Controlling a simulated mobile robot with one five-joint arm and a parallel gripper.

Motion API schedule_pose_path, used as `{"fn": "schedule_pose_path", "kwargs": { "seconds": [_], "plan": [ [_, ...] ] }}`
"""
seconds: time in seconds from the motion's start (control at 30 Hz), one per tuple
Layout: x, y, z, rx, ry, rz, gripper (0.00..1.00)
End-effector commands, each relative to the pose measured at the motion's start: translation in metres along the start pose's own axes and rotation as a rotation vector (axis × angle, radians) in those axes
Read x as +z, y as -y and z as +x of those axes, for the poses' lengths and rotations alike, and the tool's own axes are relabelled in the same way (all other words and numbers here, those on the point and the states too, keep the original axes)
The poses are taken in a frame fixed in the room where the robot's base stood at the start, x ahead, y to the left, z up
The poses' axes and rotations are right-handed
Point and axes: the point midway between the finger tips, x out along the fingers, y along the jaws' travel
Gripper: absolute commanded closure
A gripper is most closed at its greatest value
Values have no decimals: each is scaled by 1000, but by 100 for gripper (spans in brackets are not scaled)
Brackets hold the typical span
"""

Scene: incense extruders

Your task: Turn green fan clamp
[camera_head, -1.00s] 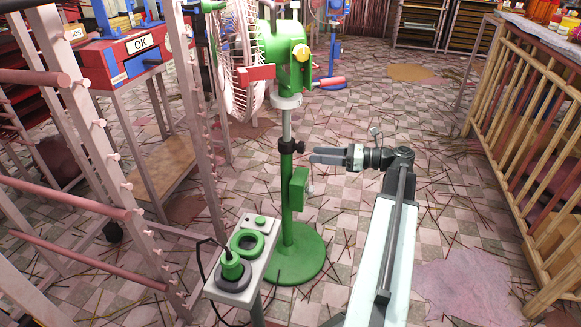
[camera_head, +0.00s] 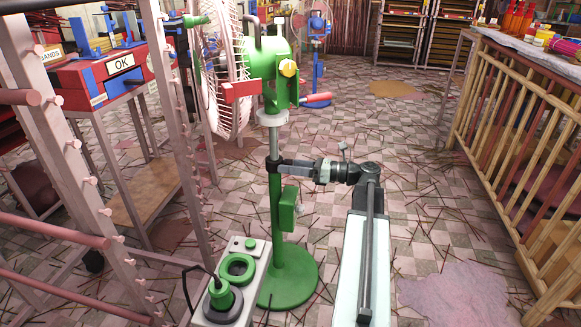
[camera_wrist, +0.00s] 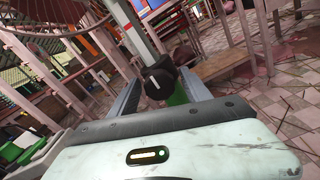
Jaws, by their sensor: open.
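The green fan (camera_head: 278,72) stands upright on a round green base (camera_head: 290,278). Its black clamp collar (camera_head: 272,164) sits where the pale upper pole (camera_head: 271,140) enters the green lower tube (camera_head: 275,215). In the wrist view the clamp's black knob (camera_wrist: 158,83) faces the camera, between my two fingers. My gripper (camera_head: 286,165) is level with the clamp, just right of the pole. It also shows in the wrist view (camera_wrist: 160,77), open, with one finger on each side of the knob. I cannot tell whether a finger touches it.
A grey control box (camera_head: 207,308) with green parts stands at the fan's front left. A pinkish rack (camera_head: 106,210) with pegs is at left. A red machine marked OK (camera_head: 98,94) is behind it. A bamboo railing (camera_head: 520,150) runs at right. Floor between is open.

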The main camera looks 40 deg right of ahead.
Motion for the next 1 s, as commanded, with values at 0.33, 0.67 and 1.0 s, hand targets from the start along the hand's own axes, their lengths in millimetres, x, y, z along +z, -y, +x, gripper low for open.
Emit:
{"fn": "schedule_pose_path", "kwargs": {
  "seconds": [0.33,0.67,1.0],
  "plan": [
    [0,0,-1,-1,0,0,100],
    [0,1,-1,-2,0,-55,100],
    [0,1,-2,-2,0,-276,100]
  ]
}}
